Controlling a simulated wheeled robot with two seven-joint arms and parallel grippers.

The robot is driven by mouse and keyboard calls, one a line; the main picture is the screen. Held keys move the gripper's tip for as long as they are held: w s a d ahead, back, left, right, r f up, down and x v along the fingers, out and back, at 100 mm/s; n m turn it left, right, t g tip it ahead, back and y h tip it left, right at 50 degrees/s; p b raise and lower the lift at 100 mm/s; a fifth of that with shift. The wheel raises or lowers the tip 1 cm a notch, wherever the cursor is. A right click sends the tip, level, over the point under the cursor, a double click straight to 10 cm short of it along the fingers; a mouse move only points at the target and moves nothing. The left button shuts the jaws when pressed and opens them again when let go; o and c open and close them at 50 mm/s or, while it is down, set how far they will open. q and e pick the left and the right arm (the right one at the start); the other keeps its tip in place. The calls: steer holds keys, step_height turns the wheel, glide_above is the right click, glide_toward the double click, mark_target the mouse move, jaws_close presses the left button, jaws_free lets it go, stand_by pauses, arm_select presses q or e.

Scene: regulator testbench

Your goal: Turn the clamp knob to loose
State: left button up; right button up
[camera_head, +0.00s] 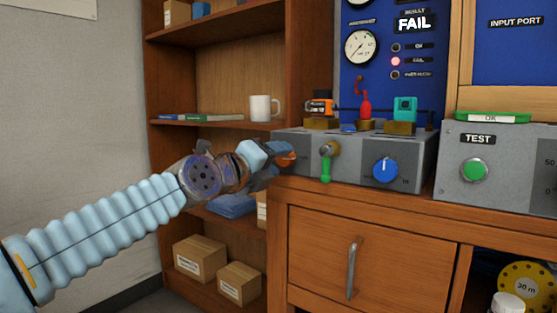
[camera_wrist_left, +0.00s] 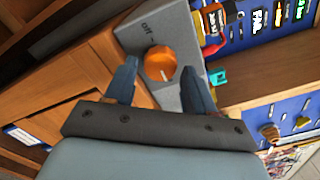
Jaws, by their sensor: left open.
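An orange knob (camera_head: 285,158) sits at the left end of the grey test box (camera_head: 310,172). In the left wrist view the orange knob (camera_wrist_left: 161,63) shows with an "off" mark beside it. My left gripper (camera_head: 275,154) is open, its two fingers on either side of this knob. I cannot tell whether the fingers touch it. A green lever (camera_head: 325,165) and a blue knob (camera_head: 385,170) are further right on the same box front. No readable label names the clamp knob. My right gripper is not in view.
The box stands on a wooden bench with a drawer (camera_head: 365,255). Orange, red and teal fittings stand on top of the box. A grey TEST box (camera_head: 510,178) with a green button is at right. The panel reads FAIL. A shelf with a white mug (camera_head: 264,108) is behind.

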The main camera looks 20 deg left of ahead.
arm_select(q)
steer(key=shift+w+d, duration=0.25)
steer(key=shift+w, duration=0.45)
steer(key=c, duration=0.8)
